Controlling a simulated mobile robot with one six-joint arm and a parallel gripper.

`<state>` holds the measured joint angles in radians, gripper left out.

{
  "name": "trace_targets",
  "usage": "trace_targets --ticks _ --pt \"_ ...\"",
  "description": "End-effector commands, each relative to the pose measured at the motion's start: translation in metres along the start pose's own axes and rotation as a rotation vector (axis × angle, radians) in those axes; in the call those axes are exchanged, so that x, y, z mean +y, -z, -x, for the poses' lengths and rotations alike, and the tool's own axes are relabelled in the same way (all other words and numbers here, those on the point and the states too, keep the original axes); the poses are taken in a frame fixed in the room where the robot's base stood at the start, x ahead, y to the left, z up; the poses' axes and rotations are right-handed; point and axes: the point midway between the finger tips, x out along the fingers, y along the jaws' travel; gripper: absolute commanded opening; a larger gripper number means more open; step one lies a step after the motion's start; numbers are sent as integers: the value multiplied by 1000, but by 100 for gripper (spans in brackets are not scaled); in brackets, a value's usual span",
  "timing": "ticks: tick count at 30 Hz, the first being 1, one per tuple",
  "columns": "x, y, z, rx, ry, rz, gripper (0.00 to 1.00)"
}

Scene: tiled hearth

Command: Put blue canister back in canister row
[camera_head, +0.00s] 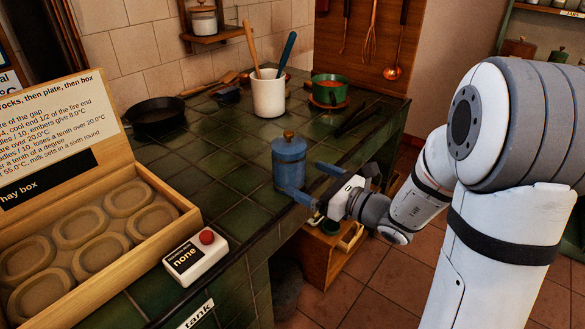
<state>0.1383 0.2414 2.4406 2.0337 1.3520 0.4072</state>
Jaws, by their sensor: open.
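The blue canister (289,158) stands upright on the green tiled counter, near its front edge, with a brownish knob on its lid. My gripper (302,179) is low at the canister's right side, with its blue fingers apart and pointing at it. The near finger overlaps the canister's base in the picture; I cannot tell whether it touches. A shelf at the upper right holds a few canisters, a reddish-brown one (518,48) and a green one (558,55); I cannot tell whether this is the canister row.
A white crock (268,95) with utensils and a green pot (329,90) stand behind the canister. A black pan (155,113) is farther left. The hay box (160,187) and a white box with a red button (196,257) sit at the front left. Bare tiles (235,180) lie left of the canister.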

Motion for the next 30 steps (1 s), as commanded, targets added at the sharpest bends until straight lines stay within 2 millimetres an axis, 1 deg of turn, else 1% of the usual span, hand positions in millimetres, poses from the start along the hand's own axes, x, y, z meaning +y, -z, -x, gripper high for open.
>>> trace_targets --ticks 8,13,15,18,26,30 --pt "-5 3 -29 -2 6 -2 94" --pt "-11 10 -54 -1 6 -2 94" --pt "-11 8 -63 -2 7 -1 94" --pt "-11 8 -72 -2 7 -1 94" --pt "-12 7 -74 -1 10 -1 94" --pt "-12 7 -73 -1 10 -1 83"
